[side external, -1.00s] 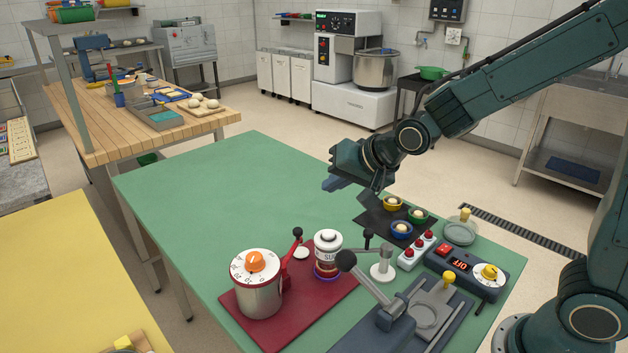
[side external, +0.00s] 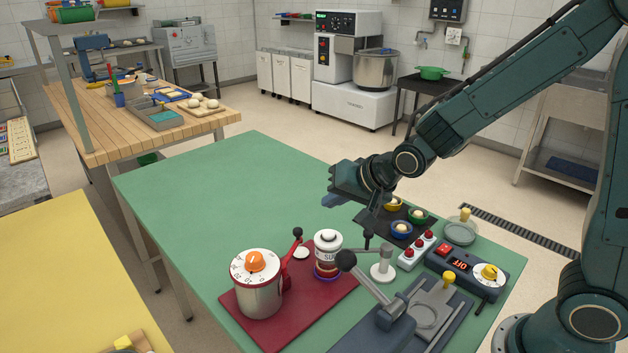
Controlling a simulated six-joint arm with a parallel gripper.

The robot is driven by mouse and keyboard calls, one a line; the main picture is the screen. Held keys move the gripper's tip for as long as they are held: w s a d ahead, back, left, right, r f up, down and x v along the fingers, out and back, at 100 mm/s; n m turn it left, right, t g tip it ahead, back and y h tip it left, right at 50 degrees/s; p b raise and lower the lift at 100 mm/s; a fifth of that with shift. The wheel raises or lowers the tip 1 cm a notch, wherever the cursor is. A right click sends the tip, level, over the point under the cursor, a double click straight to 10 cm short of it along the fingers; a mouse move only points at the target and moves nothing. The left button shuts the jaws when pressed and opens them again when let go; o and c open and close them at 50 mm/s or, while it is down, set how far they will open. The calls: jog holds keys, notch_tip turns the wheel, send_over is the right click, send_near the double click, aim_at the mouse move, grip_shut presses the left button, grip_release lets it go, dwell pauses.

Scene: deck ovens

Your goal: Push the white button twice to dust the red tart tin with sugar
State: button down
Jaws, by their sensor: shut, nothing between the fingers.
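My gripper (side external: 332,199) is shut and empty. It hangs in the air over the far right part of the green table (side external: 230,200), beyond the red board (side external: 262,335). A sugar dispenser (side external: 327,255) with a white cap and partly readable label stands on that board, on a purple base. A white round disc (side external: 301,253), possibly the white button, lies left of it. I cannot make out a red tart tin.
A metal pot with a dial (side external: 257,285) and a red lever (side external: 292,262) stand on the red board. A grey press (side external: 390,320) with a long lever, a red-button block (side external: 416,250) and a control box (side external: 465,266) crowd the right. The table's left half is clear.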

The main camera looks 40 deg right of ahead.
aim_at(333, 236)
jog(key=shift+f, duration=2.5)
jog(key=shift+f, duration=0.85)
dwell(1.2)
jog(key=shift+r, duration=0.85)
jog(key=shift+r, duration=0.1)
dwell(0.3)
jog(key=shift+r, duration=2.45)
